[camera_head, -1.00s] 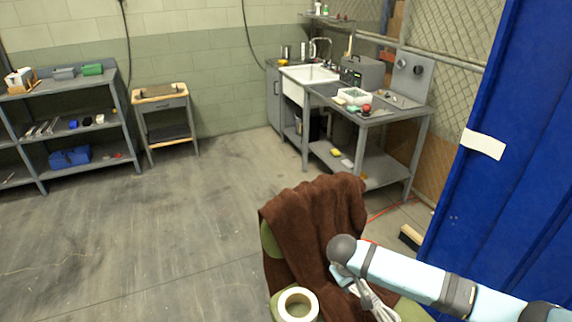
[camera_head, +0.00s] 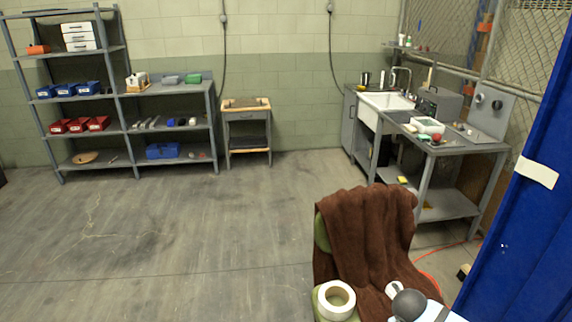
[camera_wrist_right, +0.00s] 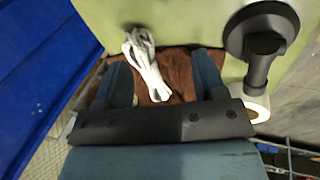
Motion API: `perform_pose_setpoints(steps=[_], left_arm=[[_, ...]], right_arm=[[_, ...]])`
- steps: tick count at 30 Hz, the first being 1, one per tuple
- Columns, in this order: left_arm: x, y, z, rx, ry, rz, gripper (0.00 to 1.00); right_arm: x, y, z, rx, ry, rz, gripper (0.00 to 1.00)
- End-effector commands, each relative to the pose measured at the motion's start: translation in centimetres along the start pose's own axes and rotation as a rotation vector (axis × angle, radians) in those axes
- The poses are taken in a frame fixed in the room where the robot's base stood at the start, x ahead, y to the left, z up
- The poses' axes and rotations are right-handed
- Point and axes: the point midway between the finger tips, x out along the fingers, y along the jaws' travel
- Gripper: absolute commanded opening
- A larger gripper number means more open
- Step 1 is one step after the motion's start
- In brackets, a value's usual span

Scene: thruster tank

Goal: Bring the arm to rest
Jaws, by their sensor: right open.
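My right arm (camera_head: 432,310) comes in at the bottom right of the head view, in front of a green chair (camera_head: 322,236) draped with a brown cloth (camera_head: 365,232). In the right wrist view my right gripper (camera_wrist_right: 163,62) is open, its two blue-grey fingers apart. My left gripper is in no view.
A tape roll (camera_head: 324,302) lies on the chair. A blue wall panel (camera_head: 515,235) stands close at the right. A sink bench (camera_head: 455,152), a small table (camera_head: 246,116) and shelves (camera_head: 175,90) line the far wall. The floor (camera_head: 150,235) at left is clear.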

Motion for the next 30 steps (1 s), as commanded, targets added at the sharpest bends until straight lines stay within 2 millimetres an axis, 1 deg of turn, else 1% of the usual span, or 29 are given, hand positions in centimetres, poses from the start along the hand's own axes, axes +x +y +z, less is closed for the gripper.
perform_pose_setpoints(steps=[1, 8, 11, 12, 15, 18, 20, 21, 25, 27, 30], left_arm=[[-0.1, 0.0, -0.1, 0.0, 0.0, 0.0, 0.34], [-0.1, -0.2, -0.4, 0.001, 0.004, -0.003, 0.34], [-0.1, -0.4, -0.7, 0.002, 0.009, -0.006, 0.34], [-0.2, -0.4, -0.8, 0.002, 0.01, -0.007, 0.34], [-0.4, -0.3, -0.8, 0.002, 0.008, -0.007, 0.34], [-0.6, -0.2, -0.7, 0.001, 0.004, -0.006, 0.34], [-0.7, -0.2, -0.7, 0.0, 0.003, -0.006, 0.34], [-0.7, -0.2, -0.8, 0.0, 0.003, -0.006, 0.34], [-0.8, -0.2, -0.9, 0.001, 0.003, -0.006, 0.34], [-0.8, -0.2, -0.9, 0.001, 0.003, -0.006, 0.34], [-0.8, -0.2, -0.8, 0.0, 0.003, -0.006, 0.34]], right_arm=[[0.4, -1.9, 0.8, -0.02, 0.024, -0.046, 0.64], [1.1, -8.6, 3.1, -0.084, 0.187, -0.236, 0.64], [0.9, -12.1, 4.8, -0.1, 0.29, -0.335, 0.64], [0.6, -13.4, 5.6, -0.101, 0.341, -0.377, 0.64], [-0.2, -16.1, 7.8, -0.089, 0.482, -0.458, 0.64], [-1.2, -17.3, 10.1, -0.057, 0.621, -0.497, 0.64], [-1.8, -17.4, 11.5, -0.036, 0.7, -0.5, 0.64], [-2.1, -17.3, 12.4, -0.022, 0.746, -0.493, 0.64], [-3.1, -16.5, 14.9, 0.012, 0.861, -0.454, 0.64], [-3.4, -16.0, 15.8, 0.022, 0.901, -0.43, 0.64], [-3.7, -15.6, 16.6, 0.028, 0.932, -0.41, 0.64]])
